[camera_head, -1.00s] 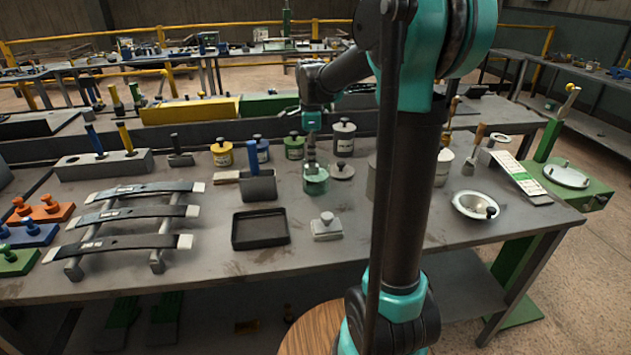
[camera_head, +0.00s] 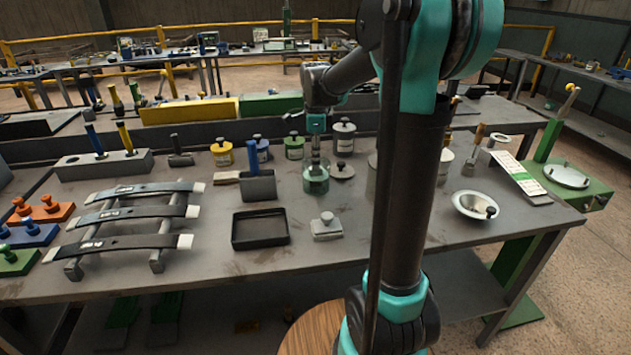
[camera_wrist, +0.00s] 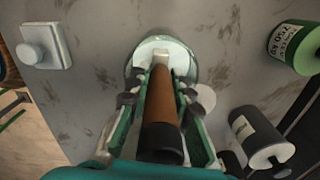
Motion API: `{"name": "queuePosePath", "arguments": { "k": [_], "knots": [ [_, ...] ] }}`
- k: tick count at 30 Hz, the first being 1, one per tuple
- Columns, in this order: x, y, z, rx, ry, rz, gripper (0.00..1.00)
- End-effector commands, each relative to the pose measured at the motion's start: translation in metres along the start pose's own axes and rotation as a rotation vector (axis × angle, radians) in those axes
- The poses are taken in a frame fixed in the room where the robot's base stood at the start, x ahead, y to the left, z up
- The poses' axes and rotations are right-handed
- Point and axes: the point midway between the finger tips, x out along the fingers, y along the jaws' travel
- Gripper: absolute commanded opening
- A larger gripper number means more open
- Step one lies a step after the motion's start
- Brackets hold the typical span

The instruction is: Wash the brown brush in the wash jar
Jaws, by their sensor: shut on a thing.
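The wash jar (camera_head: 316,181) is a translucent green jar standing near the middle of the bench. In the wrist view its rim (camera_wrist: 190,64) rings the space beyond my fingertips. My gripper (camera_head: 316,140) is directly above the jar and points down. In the wrist view my gripper (camera_wrist: 157,92) is shut on the brown brush (camera_wrist: 161,105), whose handle runs between the fingers. The brush's far end reaches a pale surface within the jar's outline. How deep the brush sits in the jar cannot be told.
A black tray (camera_head: 260,230) and a grey block with a knob (camera_head: 327,228) lie in front. Yellow (camera_head: 222,155), blue (camera_head: 262,152) and green (camera_head: 294,148) cans stand behind. A grey lid (camera_head: 342,171) lies right of the jar. A dark holder with a blue handle (camera_head: 258,185) stands left.

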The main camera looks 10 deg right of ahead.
Motion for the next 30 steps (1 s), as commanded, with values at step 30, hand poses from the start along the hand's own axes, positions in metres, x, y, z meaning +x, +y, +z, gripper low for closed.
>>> {"name": "queuePosePath", "arguments": {
  "k": [30],
  "knots": [
    [-0.055, 0.0, 0.0, 0.0, 0.0, 0.0, 0.0]
  ]
}}
